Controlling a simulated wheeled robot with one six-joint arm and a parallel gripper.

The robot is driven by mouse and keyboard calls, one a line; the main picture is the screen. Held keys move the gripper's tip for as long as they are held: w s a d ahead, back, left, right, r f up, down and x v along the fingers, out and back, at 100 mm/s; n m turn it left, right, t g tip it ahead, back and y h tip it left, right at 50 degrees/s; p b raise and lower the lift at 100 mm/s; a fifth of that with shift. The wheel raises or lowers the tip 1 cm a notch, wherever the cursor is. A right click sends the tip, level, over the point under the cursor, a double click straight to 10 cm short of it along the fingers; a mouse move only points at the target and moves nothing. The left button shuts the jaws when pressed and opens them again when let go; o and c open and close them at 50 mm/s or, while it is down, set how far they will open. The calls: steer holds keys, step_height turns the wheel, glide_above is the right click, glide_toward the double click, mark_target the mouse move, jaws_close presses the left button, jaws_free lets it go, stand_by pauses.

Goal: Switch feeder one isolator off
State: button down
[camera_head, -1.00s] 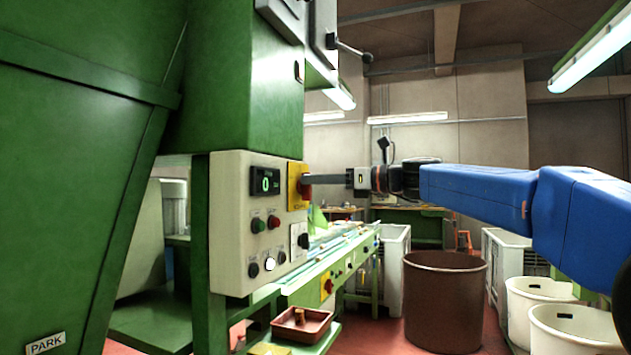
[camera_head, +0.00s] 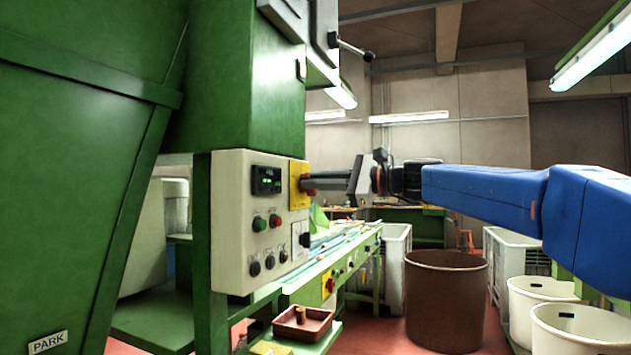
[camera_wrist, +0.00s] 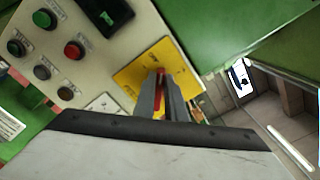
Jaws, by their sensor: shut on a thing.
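The isolator is a red rotary handle (camera_wrist: 160,88) on a yellow plate (camera_wrist: 132,75), fixed to the right part of a cream control panel (camera_head: 231,230). The yellow plate also shows in the head view (camera_head: 295,176). My gripper (camera_wrist: 158,82) is shut on the red handle, with one finger on each side of it. The gripper also shows in the head view (camera_head: 309,184), reaching the panel from the right. Its fingers hide most of the handle. The wrist is rolled, so the panel looks tilted in the wrist view.
The panel carries a dark display (camera_head: 266,181), a green button (camera_head: 258,224), a red button (camera_head: 275,221) and several black knobs. A green machine body (camera_head: 240,90) rises above it. A brown bin (camera_head: 445,300) stands below my arm.

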steer(key=shift+s+a+f+n, duration=0.1)
steer(key=shift+f+n, duration=0.1)
steer(key=shift+n, duration=1.25)
steer(key=shift+s+d+f+n, duration=0.1)
steer(key=shift+f+n, duration=0.15)
steer(key=shift+n, duration=1.15)
steer(key=shift+s+a+f+n, duration=0.1)
steer(key=shift+f+n, duration=0.1)
steer(key=shift+n, duration=1.25)
steer(key=c, duration=1.8)
jaws_free()
steer(key=v, duration=1.7)
steer(key=shift+d, duration=0.25)
